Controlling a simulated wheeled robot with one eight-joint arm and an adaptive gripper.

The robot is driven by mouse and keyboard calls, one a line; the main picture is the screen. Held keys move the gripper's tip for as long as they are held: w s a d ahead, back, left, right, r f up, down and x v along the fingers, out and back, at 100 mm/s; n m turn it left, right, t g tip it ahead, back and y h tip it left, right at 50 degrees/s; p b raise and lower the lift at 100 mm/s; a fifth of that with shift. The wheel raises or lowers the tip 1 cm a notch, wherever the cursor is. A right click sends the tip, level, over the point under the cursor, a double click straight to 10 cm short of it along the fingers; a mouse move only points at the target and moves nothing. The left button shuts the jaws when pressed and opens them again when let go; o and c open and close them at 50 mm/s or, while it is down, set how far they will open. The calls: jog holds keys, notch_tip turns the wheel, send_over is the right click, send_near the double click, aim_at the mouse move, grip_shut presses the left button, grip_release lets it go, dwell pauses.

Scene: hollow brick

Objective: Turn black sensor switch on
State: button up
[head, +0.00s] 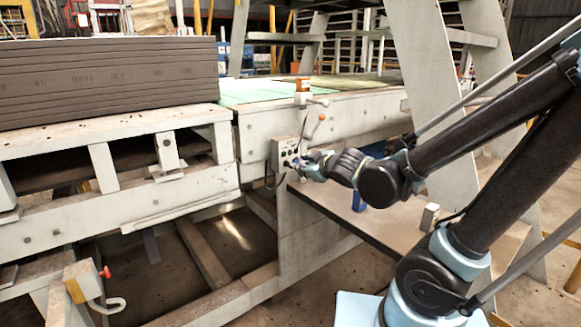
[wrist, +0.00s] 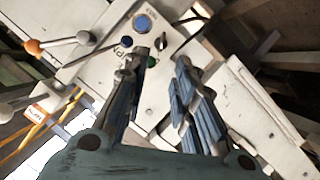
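The grey control box (head: 285,151) is on the side of the pale machine frame.
A lever with an orange knob (head: 322,117) stands above the box; the orange knob (wrist: 33,46) and grey-balled levers show left in the wrist view. A brown table (head: 345,214) lies below my arm. Stacked brown slabs (head: 110,72) are at left.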

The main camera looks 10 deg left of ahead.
aim_at(289, 165)
jog(key=x, duration=1.1)
dwell(0.6)
jog(key=shift+f, duration=0.15)
jog(key=shift+w+a, duration=0.1)
grip_shut()
